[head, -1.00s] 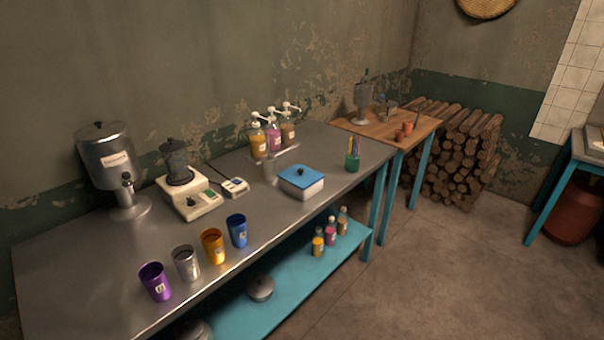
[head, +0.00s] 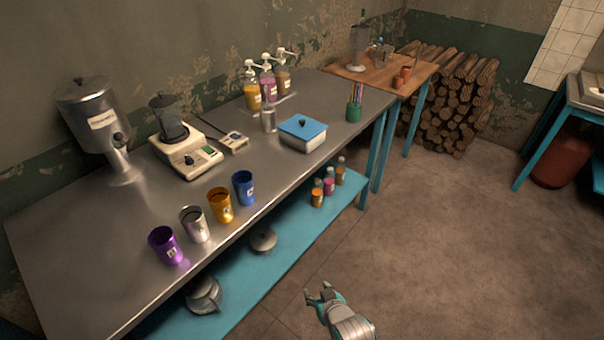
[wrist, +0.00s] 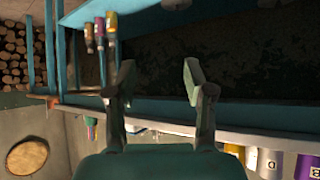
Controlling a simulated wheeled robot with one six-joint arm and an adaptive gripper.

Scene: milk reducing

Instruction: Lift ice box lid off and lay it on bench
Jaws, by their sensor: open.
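My gripper (head: 321,293) shows at the bottom of the head view, in front of the bench and well apart from the box. In the wrist view my gripper (wrist: 157,75) has its two fingers spread with nothing between them. The ice box cannot be made out in the wrist view.
Purple, silver, orange and blue cups (head: 243,188) stand along the front edge. A metal tumbler (head: 268,119) and a green straw holder (head: 354,108) flank the box. Pump bottles (head: 268,85), a blender (head: 172,125) and a dispenser (head: 95,120) stand behind. Bare bench lies between box and cups.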

